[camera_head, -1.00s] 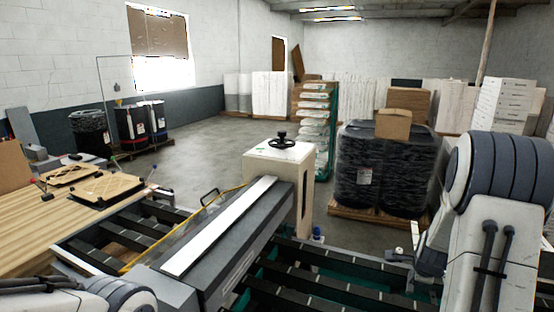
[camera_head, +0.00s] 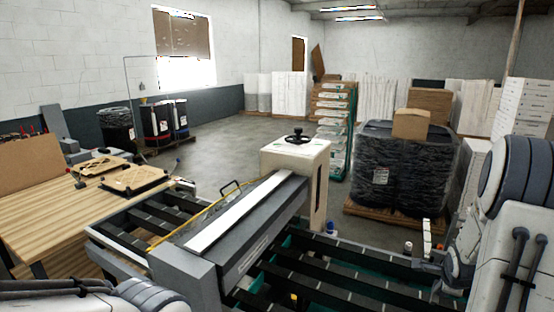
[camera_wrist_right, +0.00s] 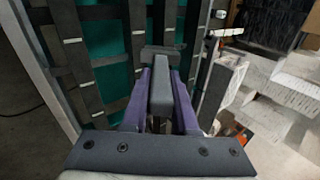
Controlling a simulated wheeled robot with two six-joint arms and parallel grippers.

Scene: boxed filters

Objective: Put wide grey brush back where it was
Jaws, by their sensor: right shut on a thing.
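In the right wrist view my right gripper (camera_wrist_right: 160,78) has its purple fingers shut on a grey brush (camera_wrist_right: 161,92). The brush's grey shaft lies between the fingers, and its wide dark head points away from the wrist. Black slats with green between them lie beyond the brush head; I cannot tell whether it touches them. In the head view my right arm comes in at the right edge, and its gripper and brush are too small and dark to make out clearly. Part of my left arm shows at the bottom left, but its gripper is out of view.
A machine with black slats (camera_head: 340,285) and a grey crossbeam (camera_head: 235,245) fills the front. A wooden table (camera_head: 60,215) with brown pieces stands left. A black-wrapped pallet load (camera_head: 400,175) stands behind the slats. Open floor (camera_head: 225,150) lies behind the machine.

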